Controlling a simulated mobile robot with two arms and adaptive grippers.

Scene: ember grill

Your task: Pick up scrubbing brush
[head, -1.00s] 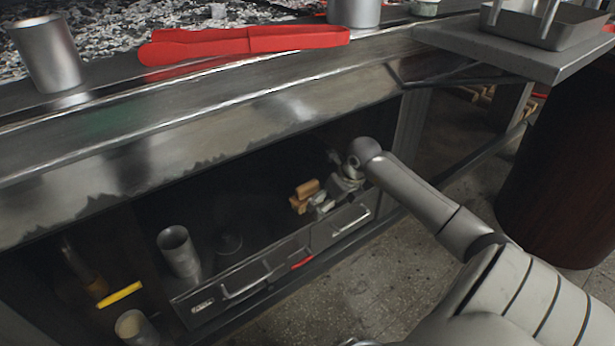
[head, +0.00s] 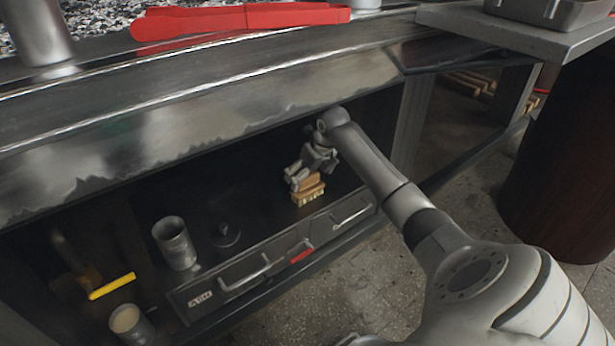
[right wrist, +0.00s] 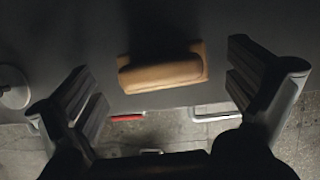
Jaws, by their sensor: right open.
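The scrubbing brush (head: 309,190) has a brown wooden back and pale bristles. It lies on the dark shelf under the grill counter, above the drawers. In the right wrist view the brush (right wrist: 162,70) lies between and ahead of the two spread fingers, touching neither. My right gripper (head: 298,180) reaches into the shelf opening directly above the brush and hides part of it in the head view. It is open and empty. My left gripper does not show.
A metal cup (head: 175,243) and a small dark round object (head: 226,235) stand left on the shelf. Drawers with handles (head: 245,283) run along the front below. The counter edge (head: 200,115) overhangs the opening. Red tongs (head: 240,20) lie on top.

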